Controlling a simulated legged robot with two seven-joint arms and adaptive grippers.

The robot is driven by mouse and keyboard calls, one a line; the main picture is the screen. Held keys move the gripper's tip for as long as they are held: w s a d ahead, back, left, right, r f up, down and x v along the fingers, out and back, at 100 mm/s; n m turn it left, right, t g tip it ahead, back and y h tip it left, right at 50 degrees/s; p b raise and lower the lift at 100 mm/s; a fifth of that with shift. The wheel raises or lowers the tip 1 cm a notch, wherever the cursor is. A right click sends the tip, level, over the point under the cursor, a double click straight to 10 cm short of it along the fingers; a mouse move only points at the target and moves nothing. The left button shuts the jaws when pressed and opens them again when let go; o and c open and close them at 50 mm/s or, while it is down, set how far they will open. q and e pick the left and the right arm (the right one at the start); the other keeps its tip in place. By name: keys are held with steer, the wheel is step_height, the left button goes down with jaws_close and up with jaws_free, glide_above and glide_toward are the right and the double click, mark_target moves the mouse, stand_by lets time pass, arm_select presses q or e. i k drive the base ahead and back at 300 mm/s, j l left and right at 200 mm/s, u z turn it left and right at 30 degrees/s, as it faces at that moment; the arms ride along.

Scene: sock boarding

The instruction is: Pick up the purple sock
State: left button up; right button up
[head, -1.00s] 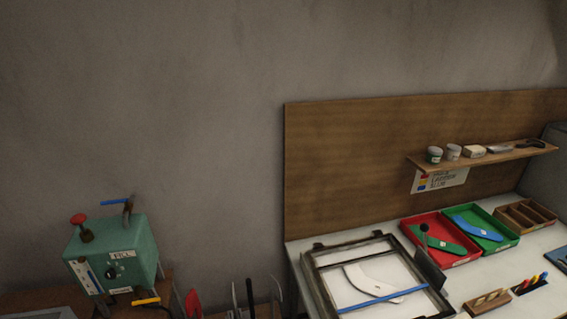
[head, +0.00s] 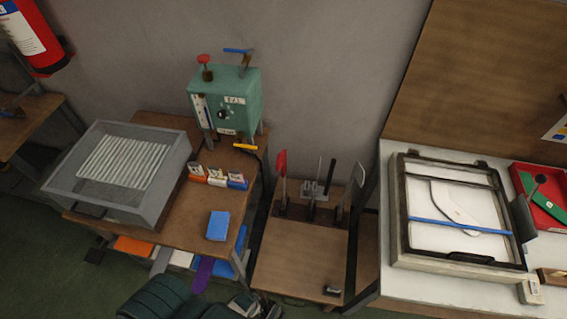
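A narrow purple piece (head: 203,274), which looks like the purple sock, shows low down at the front of the left wooden table (head: 190,232). It is among orange (head: 133,245), white (head: 181,258) and blue (head: 224,268) pieces below the tabletop. I cannot tell whether it hangs or lies on a shelf. Its lower end is close to a dark green ribbed object (head: 160,300). Neither of my grippers can be made out in the head view.
A grey slatted tray (head: 60,185), a green machine (head: 225,98) and a blue block (head: 218,226) stand on the left table. A lower wooden stand (head: 300,262) with upright tools is beside it. A white bench (head: 390,230) with a black frame is at right.

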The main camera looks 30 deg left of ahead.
mark_target(200, 284)
steer(key=k+j+u, duration=0.1)
steer(key=u, duration=0.4)
steer(key=k+j+u, duration=0.2)
steer(key=u, duration=0.3)
steer(key=k+j+u, duration=0.25)
steer(key=u, duration=0.25)
steer(key=k+l+z, duration=0.5)
steer(key=l, duration=0.35)
steer(key=l+u, duration=0.25)
steer(key=l, duration=0.35)
steer(key=k+l+u, duration=0.1)
steer(key=l+u, duration=0.15)
steer(key=l, duration=0.35)
